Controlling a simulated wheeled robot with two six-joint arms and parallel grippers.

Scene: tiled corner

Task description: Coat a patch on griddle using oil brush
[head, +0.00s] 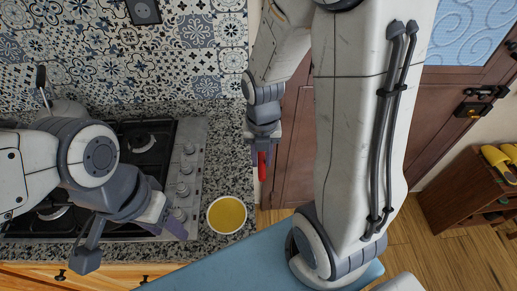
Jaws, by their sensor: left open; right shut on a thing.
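My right gripper (262,155) is shut on a red object (262,167), which looks like the oil brush's handle, and holds it upright near the counter's right edge. I cannot make out its bristles. A white-rimmed bowl of yellow oil (227,214) sits on the granite counter, below and left of the red object and apart from it. My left gripper (131,238) is open and empty, its fingers spread over the front of the stove. I cannot make out a griddle; my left arm covers part of the stove.
A black gas stove (150,142) with several knobs (184,189) fills the left. A dark handle (41,77) rises behind my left arm. The granite counter (226,160) is clear behind the bowl. A wooden door and a shoe rack (468,195) with yellow slippers stand right.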

